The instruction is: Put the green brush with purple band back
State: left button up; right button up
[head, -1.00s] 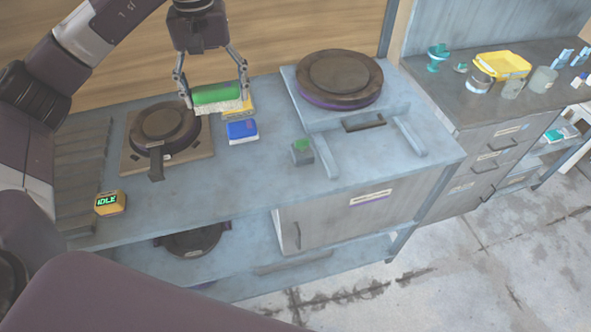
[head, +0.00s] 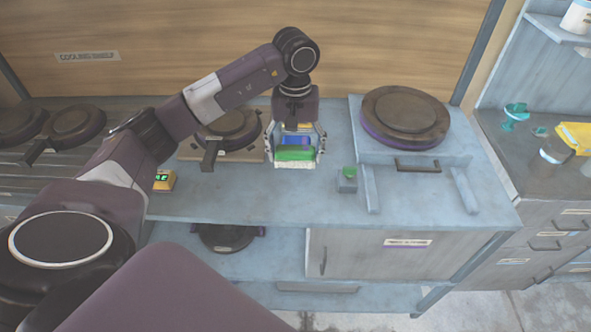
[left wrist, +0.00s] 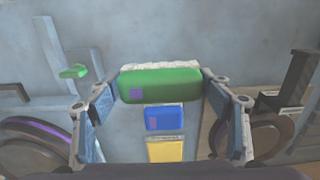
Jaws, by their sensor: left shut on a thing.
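My left gripper (head: 295,158) is shut on the green brush (head: 294,155), which has pale bristles along one side. In the left wrist view the green brush (left wrist: 160,85) sits between the fingertips and shows a small purple patch. A blue block-like brush (left wrist: 165,118) with a purple patch and a yellow one (left wrist: 166,150) lie in line with it there. In the head view the blue brush (head: 292,138) shows between the fingers, just behind the green one. Whether the green brush touches the bench I cannot tell. My right gripper is not in view.
A round dark plate (head: 405,115) sits on the raised block at right. A green-topped button box (head: 348,178) stands right of the gripper. A dark pan (head: 230,125) and a small display box (head: 164,180) are at left. The bench front (head: 270,207) is clear.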

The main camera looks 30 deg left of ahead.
aim_at(294, 161)
pick_arm(q)
notch_tip(294, 161, down, 2)
jog(key=shift+f, duration=0.2)
jog(key=shift+a+f, duration=0.1)
jog(key=shift+f, duration=0.2)
notch_tip(294, 161, down, 4)
jog(key=shift+p, duration=0.65)
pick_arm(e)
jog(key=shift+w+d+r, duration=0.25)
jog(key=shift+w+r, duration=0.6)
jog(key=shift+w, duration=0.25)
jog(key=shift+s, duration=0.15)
pick_arm(q)
jog(key=shift+f, duration=0.2)
jog(key=o, duration=1.2)
jog(key=shift+c, duration=0.2)
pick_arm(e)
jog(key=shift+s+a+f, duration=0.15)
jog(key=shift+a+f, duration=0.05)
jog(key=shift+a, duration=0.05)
